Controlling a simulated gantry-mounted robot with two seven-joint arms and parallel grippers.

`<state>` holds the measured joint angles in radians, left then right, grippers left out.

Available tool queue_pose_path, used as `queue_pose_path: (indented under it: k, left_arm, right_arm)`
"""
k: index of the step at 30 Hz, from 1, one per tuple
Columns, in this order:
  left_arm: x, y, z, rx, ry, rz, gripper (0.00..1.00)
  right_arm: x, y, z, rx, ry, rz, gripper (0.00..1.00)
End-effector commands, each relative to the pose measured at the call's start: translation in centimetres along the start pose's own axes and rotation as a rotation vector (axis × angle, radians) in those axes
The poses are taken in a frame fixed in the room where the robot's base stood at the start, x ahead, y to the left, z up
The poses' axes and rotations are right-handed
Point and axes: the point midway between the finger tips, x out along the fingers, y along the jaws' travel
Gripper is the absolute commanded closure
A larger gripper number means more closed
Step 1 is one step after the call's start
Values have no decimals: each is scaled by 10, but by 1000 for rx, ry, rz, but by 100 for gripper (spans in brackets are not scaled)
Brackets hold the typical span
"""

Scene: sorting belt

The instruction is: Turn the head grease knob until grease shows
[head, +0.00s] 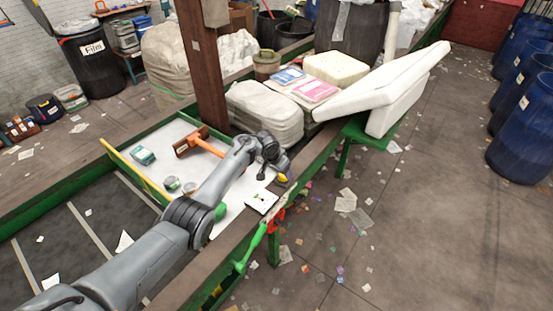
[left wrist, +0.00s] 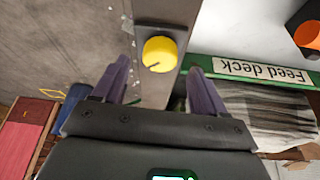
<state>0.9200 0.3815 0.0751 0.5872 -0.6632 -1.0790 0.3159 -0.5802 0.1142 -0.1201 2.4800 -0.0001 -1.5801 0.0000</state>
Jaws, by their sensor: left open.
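In the head view, the knob (head: 283,179) is a small yellow spot on the side rail, just below my left gripper (head: 277,163). No grease is visible around the knob. My right gripper is not in view.
A white plate with small marks (head: 262,201) and a green handle (head: 252,245) are at the rail nearby. A scraper with an orange handle (head: 207,146), small jars (head: 172,183) and a teal box (head: 143,155) lie on the white deck. A "Feed deck" label (left wrist: 262,71) shows beside my gripper.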

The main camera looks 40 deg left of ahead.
Motion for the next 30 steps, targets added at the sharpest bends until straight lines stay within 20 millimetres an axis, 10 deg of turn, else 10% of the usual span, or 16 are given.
queue_pose_path:
  k: [13, 30]
  left_arm:
    - [-66, 1, -1, 0, 2, 2, 28]
    - [-75, 0, 1, -12, -3, -2, 27]
  right_arm:
    - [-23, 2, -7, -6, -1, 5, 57]
    - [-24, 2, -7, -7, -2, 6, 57]
